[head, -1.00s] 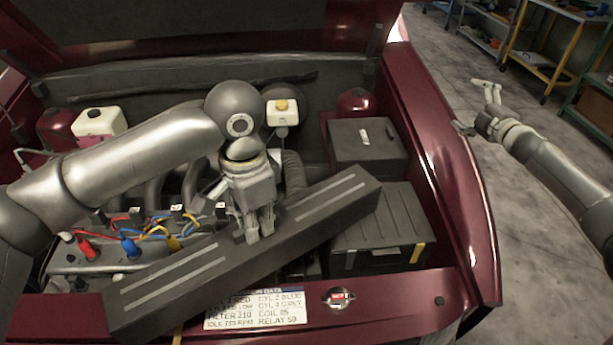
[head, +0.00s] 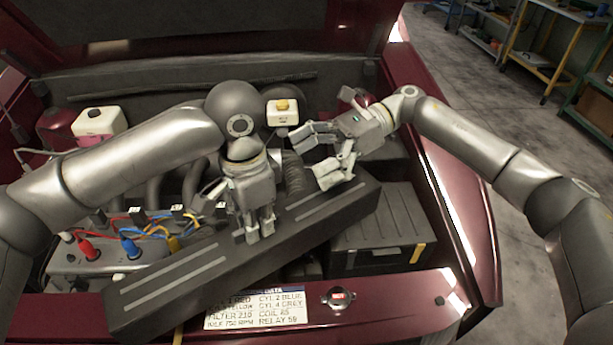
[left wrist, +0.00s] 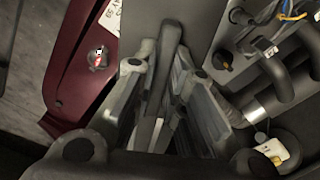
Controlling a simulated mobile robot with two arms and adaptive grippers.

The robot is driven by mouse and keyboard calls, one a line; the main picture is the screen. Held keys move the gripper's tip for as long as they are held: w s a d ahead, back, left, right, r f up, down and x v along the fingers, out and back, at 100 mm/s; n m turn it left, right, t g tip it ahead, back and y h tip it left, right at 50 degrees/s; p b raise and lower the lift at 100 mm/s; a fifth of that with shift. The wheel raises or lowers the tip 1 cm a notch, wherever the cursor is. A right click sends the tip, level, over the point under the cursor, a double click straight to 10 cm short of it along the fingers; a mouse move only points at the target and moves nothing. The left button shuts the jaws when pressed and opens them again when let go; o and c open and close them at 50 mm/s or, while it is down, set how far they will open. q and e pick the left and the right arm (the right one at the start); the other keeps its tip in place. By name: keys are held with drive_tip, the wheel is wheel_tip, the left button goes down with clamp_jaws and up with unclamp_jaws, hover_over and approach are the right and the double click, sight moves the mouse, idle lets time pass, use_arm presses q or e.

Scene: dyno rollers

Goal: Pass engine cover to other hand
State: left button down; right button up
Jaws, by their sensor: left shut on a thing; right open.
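The engine cover (head: 185,275) is a long dark grey bar with lighter stripes on top. It is held tilted across the front of the engine bay, its left end lower in the head view. My left gripper (head: 255,232) is shut on a raised part near its middle. In the left wrist view the fingers (left wrist: 165,110) close on a thin dark ridge of the cover (left wrist: 180,25). My right gripper (head: 318,158) is open and empty, just above and behind the cover's right half. I cannot tell whether its lower fingers touch the cover.
A black box (head: 385,235) is right of the cover. Colored cables (head: 130,245) run over the engine at left. A data label (head: 255,308) and a cap (head: 338,298) sit on the red front edge. The raised hood (head: 190,30) is behind.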

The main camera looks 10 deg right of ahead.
drive_tip(key=s+n, duration=0.1)
drive_tip(key=s+n+g+h, duration=0.1)
drive_tip(key=s+a+f+n+g+h, duration=0.1)
drive_tip(key=s, duration=0.1)
drive_tip(key=shift+a+n, duration=0.1)
drive_tip(key=shift+n, duration=0.3)
drive_tip(key=shift+s+a+f, duration=0.15)
drive_tip(key=shift+s+a, duration=0.05)
drive_tip(key=shift+s, duration=0.05)
drive_tip(key=x, duration=1.1)
drive_tip(key=shift+s+a, duration=0.1)
drive_tip(key=c, duration=1.2)
use_arm(q)
drive_tip(key=c, duration=1.4)
unclamp_jaws()
use_arm(e)
drive_tip(key=shift+c, duration=0.5)
